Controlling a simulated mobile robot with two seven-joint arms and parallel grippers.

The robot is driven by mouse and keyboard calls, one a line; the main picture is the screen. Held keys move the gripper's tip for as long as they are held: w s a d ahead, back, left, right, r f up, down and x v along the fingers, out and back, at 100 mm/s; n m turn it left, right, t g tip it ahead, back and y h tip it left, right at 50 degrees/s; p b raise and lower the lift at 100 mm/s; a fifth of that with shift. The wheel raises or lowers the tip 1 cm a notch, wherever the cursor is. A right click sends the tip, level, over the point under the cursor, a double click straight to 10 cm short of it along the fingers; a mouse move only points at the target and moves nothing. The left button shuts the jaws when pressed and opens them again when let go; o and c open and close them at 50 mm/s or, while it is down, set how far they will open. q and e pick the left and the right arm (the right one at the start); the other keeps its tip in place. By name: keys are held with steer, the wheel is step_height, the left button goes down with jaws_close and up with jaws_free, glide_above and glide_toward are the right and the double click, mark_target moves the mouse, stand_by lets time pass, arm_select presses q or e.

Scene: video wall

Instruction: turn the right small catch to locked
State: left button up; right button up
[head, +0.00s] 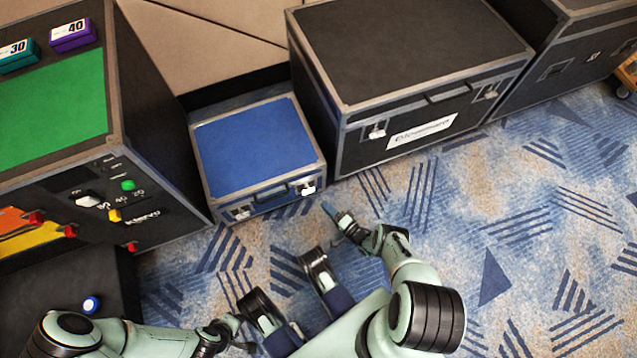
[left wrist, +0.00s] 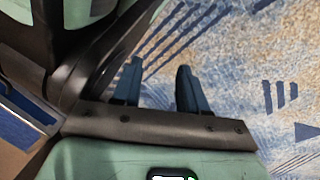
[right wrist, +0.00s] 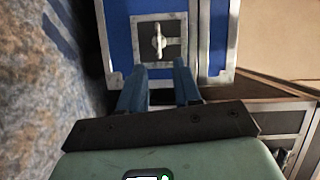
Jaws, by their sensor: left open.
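The small blue case (head: 255,145) stands on the carpet with two pale catches on its front. The right small catch (head: 307,188) is near its right front corner, and the left small catch (head: 242,212) is near the left one. My right gripper (head: 332,209) is just in front of the right catch, apart from it. In the right wrist view, a catch (right wrist: 158,42) on a metal plate lies ahead of my open, empty fingers (right wrist: 159,78); its knob stands upright in that picture. My left gripper (left wrist: 155,85) is open and empty over the carpet.
A large black case (head: 420,50) with a label and catches stands right of the blue case. A black case (head: 60,190) with a green top and control panel stands left. Patterned carpet (head: 520,220) is free at right.

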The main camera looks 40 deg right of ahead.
arm_select(q)
steer(key=shift+w+d+r+t, duration=0.1)
steer(key=shift+w+r+t, duration=0.2)
steer(key=shift+w+r, duration=0.35)
arm_select(e)
steer(key=shift+s+d+r, duration=0.1)
steer(key=shift+s+d, duration=0.05)
steer(key=shift+s, duration=0.9)
steer(key=shift+s+d, duration=0.15)
steer(key=shift+s, duration=0.9)
arm_select(q)
steer(key=shift+f, duration=0.15)
